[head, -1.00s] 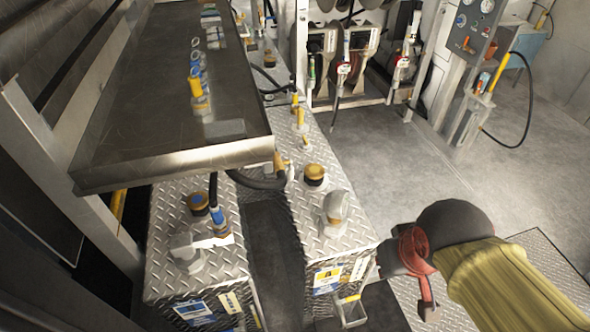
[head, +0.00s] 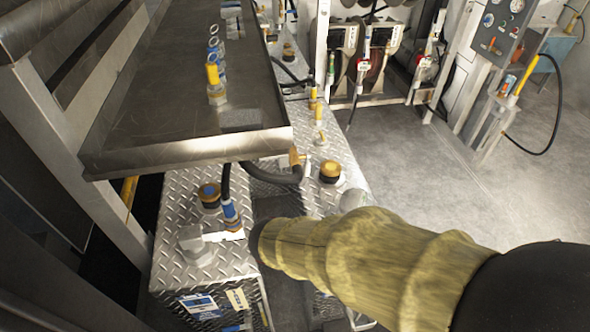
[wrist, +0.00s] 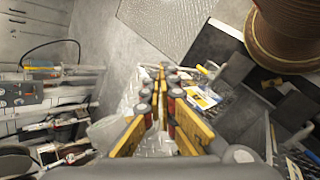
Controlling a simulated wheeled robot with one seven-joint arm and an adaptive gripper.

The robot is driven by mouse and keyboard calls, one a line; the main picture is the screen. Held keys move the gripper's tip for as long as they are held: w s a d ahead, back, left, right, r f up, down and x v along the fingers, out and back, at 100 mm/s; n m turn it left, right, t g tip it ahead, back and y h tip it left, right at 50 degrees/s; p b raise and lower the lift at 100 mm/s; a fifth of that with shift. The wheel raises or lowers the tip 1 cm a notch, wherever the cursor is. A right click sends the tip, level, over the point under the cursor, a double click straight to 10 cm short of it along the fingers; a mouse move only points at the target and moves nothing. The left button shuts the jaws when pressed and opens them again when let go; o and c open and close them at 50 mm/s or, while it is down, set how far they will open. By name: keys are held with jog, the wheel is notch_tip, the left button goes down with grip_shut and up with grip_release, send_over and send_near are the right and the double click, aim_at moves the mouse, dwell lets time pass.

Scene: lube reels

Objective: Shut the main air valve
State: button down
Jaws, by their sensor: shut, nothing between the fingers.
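I cannot tell for sure which fitting is the main air valve. The grey gauge panel (head: 503,32) at the upper right has round gauges and a small orange lever (head: 491,44). A fitting with a flat pale handle (head: 222,237) sits on the front left tank, beside a hose with a blue collar (head: 230,212). My gripper (wrist: 162,72) shows in the wrist view with its yellow fingers together and empty, over the tread-plate tank tops. In the head view my yellow-sleeved arm reaches left across the tanks and hides the gripper.
A steel tray (head: 165,110) overhangs the tread-plate tanks (head: 175,262) at the left. Hose reels and dispensing handles (head: 362,65) stand at the back. The grey floor (head: 420,175) at the right is clear.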

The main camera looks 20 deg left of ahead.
jog(key=w+a+f+n+t+h, duration=0.1)
jog(key=w+a+t, duration=0.1)
jog(key=a, duration=0.1)
jog(key=w+a+f+n+t, duration=0.1)
jog(key=a+f+t, duration=0.1)
jog(key=a, duration=0.1)
jog(key=n+t+y+b, duration=0.2)
jog(key=t+y, duration=0.3)
jog(key=t, duration=0.6)
send_near(307, 165)
jog(key=s+a+f, duration=0.4)
jog(key=s+a, duration=0.2)
jog(key=s, duration=0.3)
jog(key=b+x, duration=0.2)
jog(key=x, duration=1.7)
jog(key=shift+w+r, duration=0.25)
jog(key=shift+s+d+f+n+g+p, duration=0.2)
jog(key=shift+s+d+n+g+p, duration=0.3)
jog(key=shift+g, duration=0.4)
jog(key=shift+s, duration=0.15)
jog(key=shift+f, duration=0.1)
